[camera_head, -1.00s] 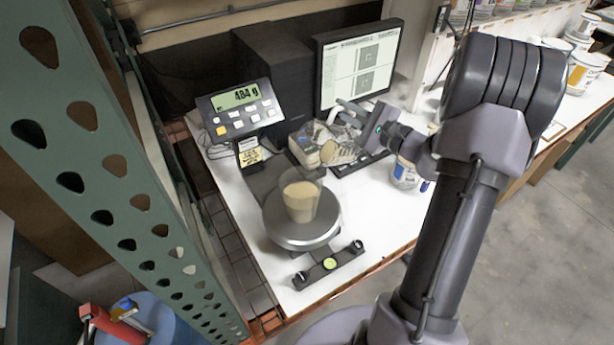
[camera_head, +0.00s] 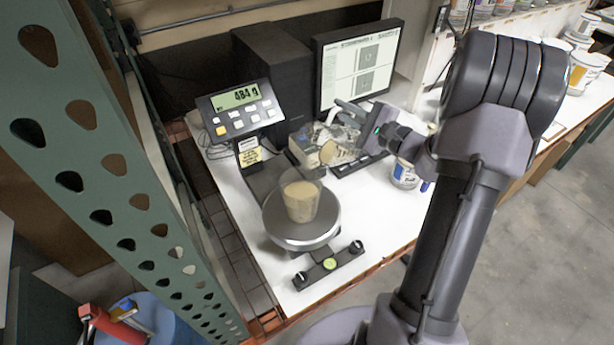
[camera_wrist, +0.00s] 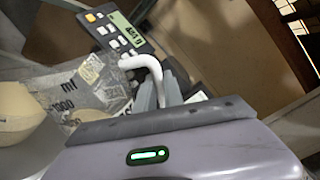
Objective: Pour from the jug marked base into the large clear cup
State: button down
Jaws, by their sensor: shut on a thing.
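The large clear cup (camera_head: 301,200) stands upright on the round scale plate (camera_head: 300,236), partly filled with a beige liquid. My gripper (camera_head: 357,110) is behind and right of it, shut on the handle of a clear jug (camera_head: 318,138). The jug is tilted and hangs above the table, apart from the cup; a beige patch shows in it. In the wrist view, my fingers (camera_wrist: 160,90) are closed around the pale curved handle, and the jug's wall (camera_wrist: 75,88) carries ml markings. Its base mark is not readable.
The scale display (camera_head: 241,105) reads about 484 g, behind the cup. A monitor (camera_head: 360,65) and keyboard (camera_head: 350,168) stand behind and right. A labelled tub (camera_head: 404,174) stands under my arm. A green perforated post (camera_head: 95,150) rises at left. The table's front right is clear.

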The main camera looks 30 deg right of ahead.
aim_at(336, 108)
jog(key=shift+a+r+n, duration=0.15)
jog(key=shift+a+n, duration=0.1)
jog(key=shift+n, duration=0.05)
dwell(0.9)
jog(key=shift+s+a+r+n, duration=0.2)
jog(key=shift+a+r+n, duration=0.3)
jog(key=shift+a+n, duration=0.05)
jog(key=shift+s+a+r+n, duration=0.2)
jog(key=shift+a+r+n, duration=0.3)
jog(key=shift+a+n, duration=0.05)
dwell(3.8)
dwell(0.3)
